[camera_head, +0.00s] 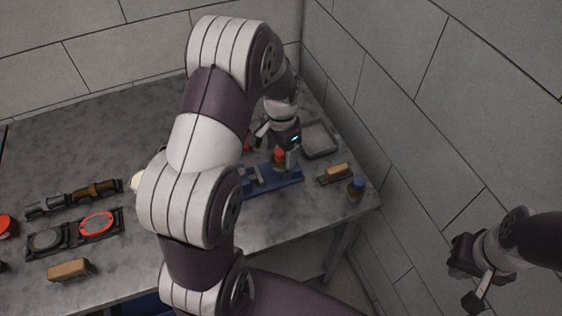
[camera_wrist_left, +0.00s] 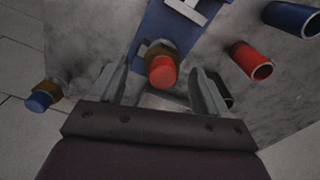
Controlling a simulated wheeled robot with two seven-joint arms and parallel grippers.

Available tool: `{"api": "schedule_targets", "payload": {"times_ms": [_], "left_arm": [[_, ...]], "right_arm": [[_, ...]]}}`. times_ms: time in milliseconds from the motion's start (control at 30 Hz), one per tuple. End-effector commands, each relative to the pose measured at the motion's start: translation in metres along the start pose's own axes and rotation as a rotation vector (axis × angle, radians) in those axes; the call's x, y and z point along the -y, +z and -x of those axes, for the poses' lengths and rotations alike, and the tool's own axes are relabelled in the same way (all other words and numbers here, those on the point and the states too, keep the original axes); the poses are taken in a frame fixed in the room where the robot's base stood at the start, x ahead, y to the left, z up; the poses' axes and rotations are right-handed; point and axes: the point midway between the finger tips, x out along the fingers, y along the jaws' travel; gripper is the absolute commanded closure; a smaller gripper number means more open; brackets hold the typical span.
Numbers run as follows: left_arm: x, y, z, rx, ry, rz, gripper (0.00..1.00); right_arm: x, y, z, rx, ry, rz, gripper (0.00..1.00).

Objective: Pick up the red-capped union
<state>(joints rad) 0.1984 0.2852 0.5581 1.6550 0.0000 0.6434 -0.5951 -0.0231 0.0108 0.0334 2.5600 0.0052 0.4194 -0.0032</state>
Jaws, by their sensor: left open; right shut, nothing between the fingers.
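The red-capped union (camera_head: 279,156) stands on a blue tray (camera_head: 288,178) near the right end of the table. In the left wrist view, the union (camera_wrist_left: 161,71) shows its red cap and a brass-coloured body below it. My left gripper (camera_head: 276,149) is open at the union, with one finger on each side of the red cap in the left wrist view; the fingers look apart from it. My right gripper (camera_head: 467,281) is shut and empty, off the table at the right. My left arm hides the middle of the table.
A blue-capped fitting (camera_head: 356,187) and a tan block (camera_head: 337,170) lie to the right. A grey tray (camera_head: 320,140) is behind. Red (camera_wrist_left: 252,62) and blue (camera_wrist_left: 292,18) tubes lie nearby. The wall is close on the right.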

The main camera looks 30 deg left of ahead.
Motion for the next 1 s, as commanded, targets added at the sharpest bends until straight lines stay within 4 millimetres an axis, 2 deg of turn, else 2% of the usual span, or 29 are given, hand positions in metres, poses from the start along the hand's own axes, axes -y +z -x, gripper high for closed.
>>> {"api": "schedule_targets", "payload": {"times_ms": [67,200,400,433,600,667,1000], "left_arm": [[0.003,0.0,-0.013,0.005,0.003,0.0,0.24],[0.003,-0.001,-0.032,0.001,0.001,0.0,0.24],[0.003,-0.001,-0.034,0.0,0.0,0.0,0.24],[0.003,-0.001,-0.034,0.0,0.0,0.0,0.27],[0.003,-0.001,-0.034,0.0,0.0,0.001,0.83],[0.003,-0.001,-0.034,0.0,0.0,0.001,1.0],[0.003,-0.002,-0.028,-0.004,-0.003,0.001,1.0]], "right_arm": [[0.0,-0.001,0.008,0.0,0.0,0.0,1.0],[0.0,-0.001,0.008,0.0,0.0,0.0,1.0],[0.0,-0.001,0.007,0.0,0.0,0.0,1.0],[0.0,-0.001,0.007,0.0,0.0,0.0,1.0],[0.0,-0.001,0.007,0.0,0.0,0.0,1.0],[0.0,-0.001,0.007,0.0,0.0,0.0,1.0],[0.0,-0.001,0.006,0.0,0.0,0.0,1.0]]}}
